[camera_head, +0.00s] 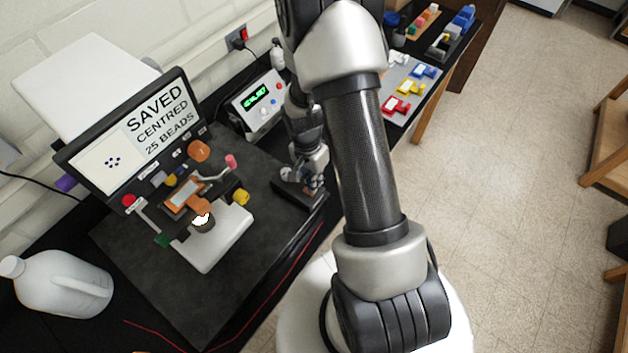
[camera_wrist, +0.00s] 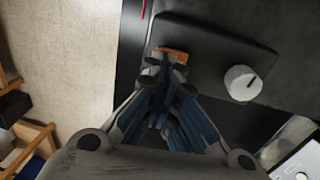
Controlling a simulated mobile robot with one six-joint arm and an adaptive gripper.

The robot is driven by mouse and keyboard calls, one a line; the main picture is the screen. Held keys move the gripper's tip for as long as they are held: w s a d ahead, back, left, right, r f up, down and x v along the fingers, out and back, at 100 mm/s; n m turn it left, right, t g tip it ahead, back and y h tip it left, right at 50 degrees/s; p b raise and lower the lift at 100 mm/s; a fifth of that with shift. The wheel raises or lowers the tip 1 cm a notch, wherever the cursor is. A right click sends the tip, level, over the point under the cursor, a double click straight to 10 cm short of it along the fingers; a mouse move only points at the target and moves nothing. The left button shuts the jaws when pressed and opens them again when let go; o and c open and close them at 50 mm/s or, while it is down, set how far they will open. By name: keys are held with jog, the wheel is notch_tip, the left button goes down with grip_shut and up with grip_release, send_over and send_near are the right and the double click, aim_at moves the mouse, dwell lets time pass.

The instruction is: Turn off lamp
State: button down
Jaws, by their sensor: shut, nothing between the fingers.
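The microscope (camera_head: 228,238) stands on the dark mat, and a bright white lamp glow (camera_head: 201,219) shows low under its stage. To its right is a low black control box (camera_head: 288,197). In the wrist view the box (camera_wrist: 215,42) carries an orange switch (camera_wrist: 173,54) and a pale round knob (camera_wrist: 242,83). My gripper (camera_wrist: 167,66) is shut and empty, its fingertips right at the orange switch and partly covering it. I cannot tell whether they touch it. In the head view my gripper (camera_head: 312,184) is over the box, partly behind my arm.
A screen (camera_head: 135,135) behind the microscope reads "SAVED CENTRED 25 BEADS". A box with a green display (camera_head: 258,102) stands behind my gripper. A white jug (camera_head: 62,287) is at the left. Coloured parts (camera_head: 403,103) lie at the bench's far end.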

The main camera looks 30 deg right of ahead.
jog(key=shift+f, duration=0.1)
jog(key=shift+s+f+b, duration=0.15)
jog(key=shift+f+b, duration=0.3)
jog(key=shift+b, duration=0.6)
jog(key=shift+s+r+p, duration=0.1)
jog(key=shift+r+p, duration=0.15)
jog(key=shift+p, duration=0.1)
jog(key=shift+w, duration=0.25)
jog(key=shift+w+a, duration=0.3)
jog(key=shift+w, duration=0.35)
jog(key=shift+s+d+r, duration=0.1)
jog(key=shift+r, duration=0.05)
